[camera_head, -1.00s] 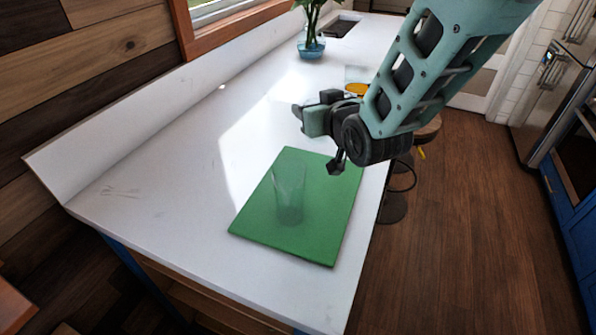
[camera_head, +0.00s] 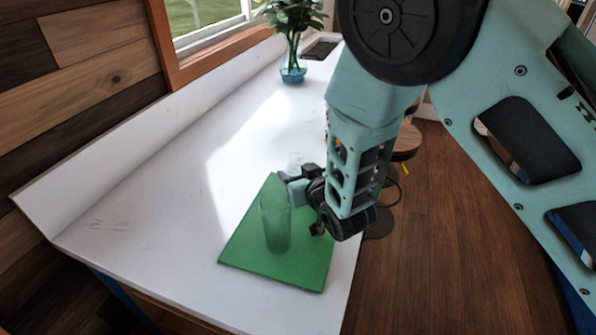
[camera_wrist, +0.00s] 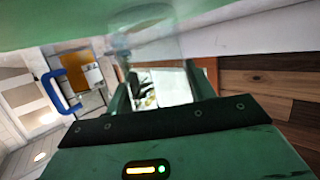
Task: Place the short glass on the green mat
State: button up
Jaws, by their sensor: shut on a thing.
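The green mat (camera_head: 246,255) lies on the white counter near its front right edge. A tall clear glass (camera_head: 276,226) stands upright on the mat. My gripper (camera_head: 302,200) is low over the mat's right part, just right of the tall glass and close to its rim. It is shut on the clear short glass (camera_wrist: 158,42), which shows faintly at the fingers in the wrist view. In the head view the short glass is mostly hidden behind my gripper, so I cannot tell whether it touches the mat.
The white counter (camera_head: 150,225) is clear left of the mat. A blue vase with a plant (camera_head: 292,73) stands at the far end, by the window. A stool (camera_head: 405,143) stands beyond the counter's right edge, partly behind my arm.

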jog(key=shift+f, duration=0.15)
jog(key=o, duration=1.2)
jog(key=shift+c, duration=0.2)
jog(key=shift+r, duration=0.3)
jog(key=b+v, duration=0.4)
jog(key=v, duration=0.6)
jog(key=shift+s+f, duration=0.1)
jog(key=shift+s, duration=0.15)
jog(key=shift+v, duration=0.8)
